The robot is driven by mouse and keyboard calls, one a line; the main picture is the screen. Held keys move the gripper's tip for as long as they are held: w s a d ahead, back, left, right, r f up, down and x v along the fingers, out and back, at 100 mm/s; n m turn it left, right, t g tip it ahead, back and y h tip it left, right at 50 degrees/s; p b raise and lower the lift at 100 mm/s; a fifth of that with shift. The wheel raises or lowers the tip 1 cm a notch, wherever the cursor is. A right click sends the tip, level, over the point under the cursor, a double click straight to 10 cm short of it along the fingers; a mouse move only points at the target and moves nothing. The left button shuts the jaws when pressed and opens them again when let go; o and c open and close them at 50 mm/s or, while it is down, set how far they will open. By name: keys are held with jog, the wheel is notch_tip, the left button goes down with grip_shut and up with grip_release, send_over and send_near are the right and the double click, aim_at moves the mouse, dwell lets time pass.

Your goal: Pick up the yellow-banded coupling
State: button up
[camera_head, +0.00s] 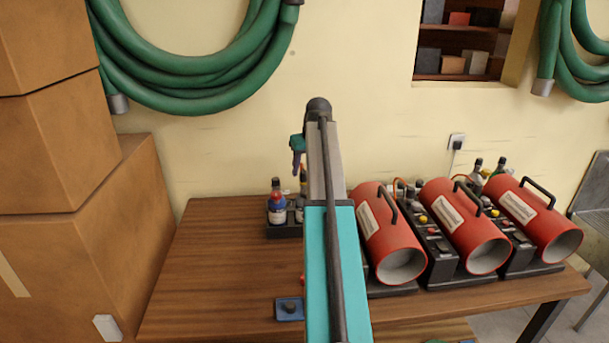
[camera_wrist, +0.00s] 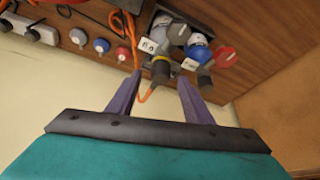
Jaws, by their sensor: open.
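The yellow-banded coupling (camera_wrist: 160,69) shows in the wrist view as a dark cylinder with a yellow band near its top. An orange hose or cord runs close beside it, and a white tag is next to it. My gripper (camera_wrist: 158,80) is open, with its two purple fingers on either side of the coupling in the picture; I cannot tell how far beyond the fingertips it is. In the head view my gripper (camera_head: 297,157) is seen from the side above the table's back, left of the arm. I cannot make out the coupling there.
Right of the coupling are a grey fitting (camera_wrist: 205,79), a blue cap (camera_wrist: 198,54) and a red cap (camera_wrist: 225,57). Three red heaters (camera_head: 391,232) stand on the wooden table (camera_head: 205,265). A bottle (camera_head: 277,205) stands near my gripper. Cardboard boxes (camera_head: 100,240) are at left.

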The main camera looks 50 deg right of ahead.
aim_at(304, 172)
jog(key=shift+p+x, duration=0.6)
jog(key=shift+x, duration=1)
jog(key=shift+c, duration=0.4)
grip_shut()
